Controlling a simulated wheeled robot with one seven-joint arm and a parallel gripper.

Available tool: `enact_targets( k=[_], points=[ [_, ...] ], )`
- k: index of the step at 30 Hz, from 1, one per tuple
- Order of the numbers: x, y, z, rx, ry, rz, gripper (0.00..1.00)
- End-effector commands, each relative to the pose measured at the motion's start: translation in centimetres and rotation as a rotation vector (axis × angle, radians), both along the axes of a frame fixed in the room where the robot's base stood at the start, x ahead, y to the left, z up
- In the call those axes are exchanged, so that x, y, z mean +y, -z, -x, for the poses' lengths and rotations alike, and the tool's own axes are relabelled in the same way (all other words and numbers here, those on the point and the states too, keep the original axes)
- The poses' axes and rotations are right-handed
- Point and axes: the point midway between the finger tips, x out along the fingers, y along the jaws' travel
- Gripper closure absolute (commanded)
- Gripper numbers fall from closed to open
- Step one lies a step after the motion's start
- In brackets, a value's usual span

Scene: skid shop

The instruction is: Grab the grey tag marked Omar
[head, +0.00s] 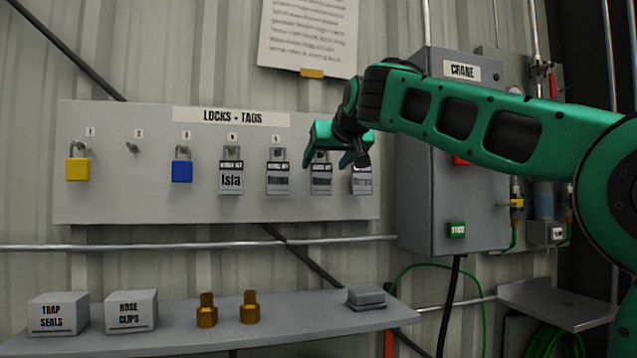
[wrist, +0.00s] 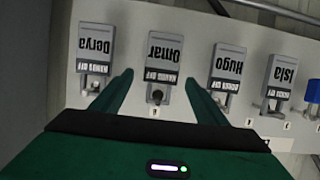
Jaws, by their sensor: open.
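The grey tag marked Omar (wrist: 165,55) hangs from a peg on the grey board. It shows upside down in the wrist view, with its name readable. In the head view the same tag (head: 321,184) hangs third in the row of tags, its name blurred and its top partly hidden by my gripper (head: 327,161). My gripper is open, and nothing is held in it. In the wrist view its green fingers (wrist: 159,80) stand on either side of the Omar tag's peg end, with gaps visible on both sides. Whether the fingers reach the tag's depth is unclear.
Tags marked Derya (wrist: 95,45) and Hugo (wrist: 228,65) hang close on either side, with Isla (wrist: 282,75) beyond Hugo. A yellow padlock (head: 77,169) and a blue padlock (head: 182,170) hang farther left. A grey crane box (head: 430,200) stands right of the board. A shelf (head: 200,338) runs below.

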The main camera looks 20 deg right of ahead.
Motion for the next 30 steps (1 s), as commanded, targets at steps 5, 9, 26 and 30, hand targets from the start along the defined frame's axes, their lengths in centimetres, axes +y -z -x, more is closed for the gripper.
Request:
enact_targets(
  k=[5,9,26,30],
  points=[
    [0.1,1.0,-2.5,0.003,0.0,0.002,0.33],
    [0.1,1.4,-3.7,0.0,0.0,0.0,0.33],
    [0.1,1.4,-3.8,0.001,0.0,0.0,0.77],
    [0.1,1.4,-3.8,0.001,0.0,0.0,0.77]
  ],
)
